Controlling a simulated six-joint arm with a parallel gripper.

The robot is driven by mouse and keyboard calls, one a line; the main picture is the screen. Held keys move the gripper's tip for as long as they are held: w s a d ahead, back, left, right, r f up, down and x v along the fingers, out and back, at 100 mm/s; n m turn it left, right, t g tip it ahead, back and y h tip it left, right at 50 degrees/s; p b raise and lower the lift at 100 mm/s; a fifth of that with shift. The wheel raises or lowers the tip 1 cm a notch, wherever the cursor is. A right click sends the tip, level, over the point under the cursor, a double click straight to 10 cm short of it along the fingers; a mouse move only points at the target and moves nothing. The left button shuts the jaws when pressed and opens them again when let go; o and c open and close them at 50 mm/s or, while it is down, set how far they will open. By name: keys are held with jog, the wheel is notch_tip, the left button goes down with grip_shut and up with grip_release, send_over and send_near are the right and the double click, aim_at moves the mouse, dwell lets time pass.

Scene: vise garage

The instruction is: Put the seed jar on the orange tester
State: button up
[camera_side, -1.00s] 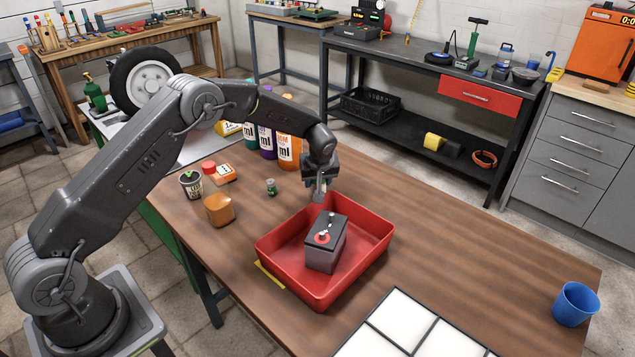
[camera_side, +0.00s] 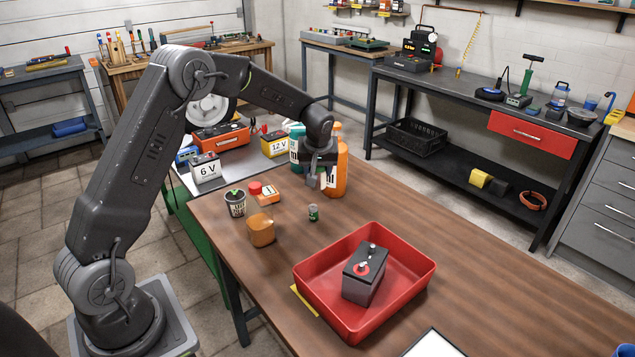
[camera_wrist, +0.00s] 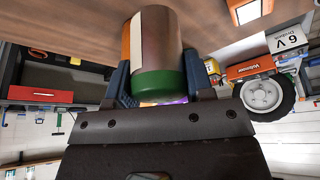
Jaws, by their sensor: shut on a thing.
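My gripper (camera_side: 316,184) is shut on a jar and holds it above the table, in front of the tall bottles. In the wrist view the jar (camera_wrist: 157,58) is brownish with a white label and a green end, between my blue fingers (camera_wrist: 155,88). In the side view it is small and partly hidden by the fingers. A large orange box (camera_side: 221,136) stands behind at left between the batteries; it also shows in the wrist view (camera_wrist: 248,67). A small orange box (camera_side: 268,195) with a pale face lies on the table, left of my gripper. I cannot tell which is the tester.
A red tray (camera_side: 420,275) holding a grey battery (camera_side: 362,278) is at front right. An orange bottle (camera_side: 341,170) stands close behind my gripper. A small green jar (camera_side: 313,213), an amber jar (camera_side: 261,231) and a dark pot (camera_side: 235,203) stand nearby. The table right of the bottles is clear.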

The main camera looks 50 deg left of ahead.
jog(key=s+a+r, duration=0.2)
jog(key=s+a, duration=0.7)
jog(key=a, duration=0.2)
jog(key=s+a+r, duration=0.2)
jog(key=s+a, duration=0.6)
jog(key=a, duration=0.2)
send_over(266, 190)
notch_tip(266, 190, down, 7)
jog(key=shift+f, duration=2)
jog(key=shift+f, duration=0.15)
jog(key=o, duration=0.9)
